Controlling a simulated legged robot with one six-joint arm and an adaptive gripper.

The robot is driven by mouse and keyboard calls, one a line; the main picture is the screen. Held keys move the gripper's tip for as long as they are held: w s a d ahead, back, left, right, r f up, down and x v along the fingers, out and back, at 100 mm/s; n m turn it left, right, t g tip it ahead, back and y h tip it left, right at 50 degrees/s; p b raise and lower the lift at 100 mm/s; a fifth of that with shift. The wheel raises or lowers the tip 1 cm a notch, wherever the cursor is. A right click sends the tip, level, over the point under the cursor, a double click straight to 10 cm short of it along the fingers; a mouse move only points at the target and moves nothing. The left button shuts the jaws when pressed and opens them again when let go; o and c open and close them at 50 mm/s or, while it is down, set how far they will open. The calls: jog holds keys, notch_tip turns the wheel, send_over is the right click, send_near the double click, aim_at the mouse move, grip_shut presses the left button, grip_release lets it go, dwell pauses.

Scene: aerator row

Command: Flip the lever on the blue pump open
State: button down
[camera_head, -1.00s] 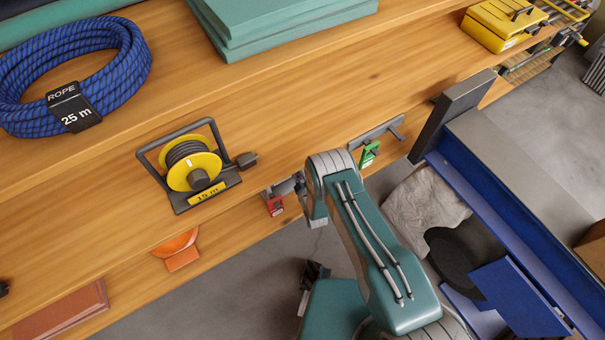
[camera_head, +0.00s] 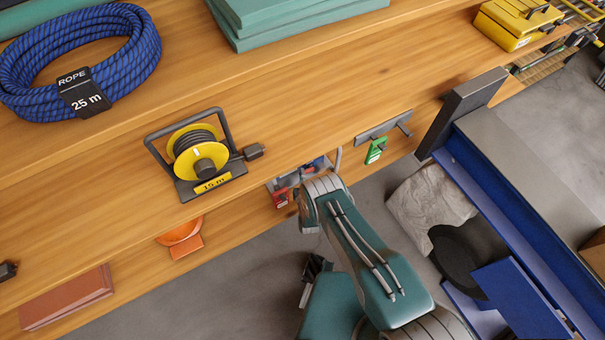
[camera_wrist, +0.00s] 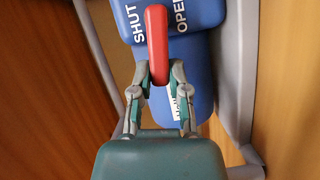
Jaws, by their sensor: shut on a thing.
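The blue pump (camera_wrist: 190,75) fills the upper middle of the wrist view, marked SHUT on the left and OPEN on the right. Its red lever (camera_wrist: 157,35) lies between the two words and points down the picture towards my gripper (camera_wrist: 160,75). The fingers are closed on the lever's lower end, one on each side. A white label on the pump is partly hidden behind the right finger. In the head view, only a small blue part of the pump (camera_head: 314,164) seems to show behind my arm, which hides the gripper there.
A grey frame (camera_wrist: 239,80) curves past the pump's right side. Wooden faces lie on both sides. In the head view, the wooden shelf holds a yellow cable reel (camera_head: 197,152) and blue rope (camera_head: 140,50). A red tag (camera_head: 281,198) and green tag (camera_head: 376,150) hang at its edge.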

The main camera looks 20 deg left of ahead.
jog(key=shift+s+a+f, duration=0.1)
jog(key=shift+s+f, duration=0.05)
jog(key=shift+s, duration=0.05)
dwell(0.3)
jog(key=c, duration=0.7)
grip_release()
jog(key=shift+o, duration=0.5)
jog(key=shift+a, duration=0.1)
jog(key=shift+s+d, duration=0.3)
jog(key=v, duration=1.1)
